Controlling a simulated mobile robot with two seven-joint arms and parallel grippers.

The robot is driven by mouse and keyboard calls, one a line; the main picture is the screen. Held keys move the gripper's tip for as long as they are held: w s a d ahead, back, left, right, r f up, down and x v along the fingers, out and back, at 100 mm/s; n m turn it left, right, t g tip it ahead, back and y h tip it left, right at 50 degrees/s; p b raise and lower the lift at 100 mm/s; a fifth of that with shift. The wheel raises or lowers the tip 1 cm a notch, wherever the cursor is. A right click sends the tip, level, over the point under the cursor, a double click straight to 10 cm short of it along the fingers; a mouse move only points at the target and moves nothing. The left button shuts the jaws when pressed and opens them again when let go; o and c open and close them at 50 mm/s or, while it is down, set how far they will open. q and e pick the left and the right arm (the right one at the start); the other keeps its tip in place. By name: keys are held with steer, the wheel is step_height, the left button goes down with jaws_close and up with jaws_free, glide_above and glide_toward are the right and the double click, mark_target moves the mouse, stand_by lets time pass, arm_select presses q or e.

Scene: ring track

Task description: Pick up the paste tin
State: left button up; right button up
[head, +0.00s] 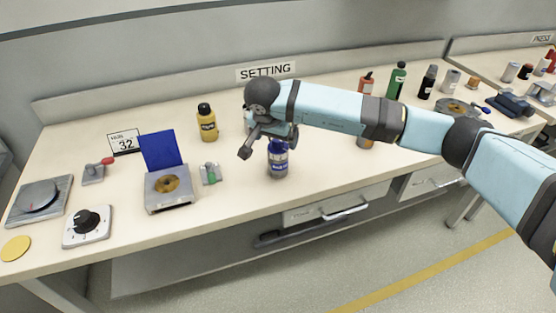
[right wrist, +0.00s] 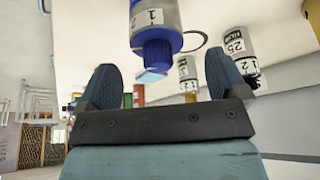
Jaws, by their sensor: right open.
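No label that I can read says which thing is the paste tin. My right gripper (head: 268,145) is open, just above and behind a blue bottle with a grey base (head: 278,160) near the front of the bench. In the right wrist view, my open right gripper (right wrist: 163,82) has a blue-capped container with a pale numbered label (right wrist: 156,30) ahead of the gap between its fingers, apart from both. Pale numbered cylinders, one marked 12 (right wrist: 187,72) and one marked 25 (right wrist: 236,45), stand beyond. The right gripper partly hides something behind it. My left gripper is not in view.
A yellow bottle (head: 207,123) stands left of the gripper. A device with a raised blue lid (head: 163,150), a dial box (head: 87,226) and a grey plate (head: 40,200) fill the left. Several bottles, including a green one (head: 397,80), stand behind my right arm.

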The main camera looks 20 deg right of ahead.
mark_target(280, 146)
steer(key=x, duration=0.5)
steer(key=shift+d, duration=0.1)
steer(key=c, duration=1.1)
steer(key=shift+r, duration=0.1)
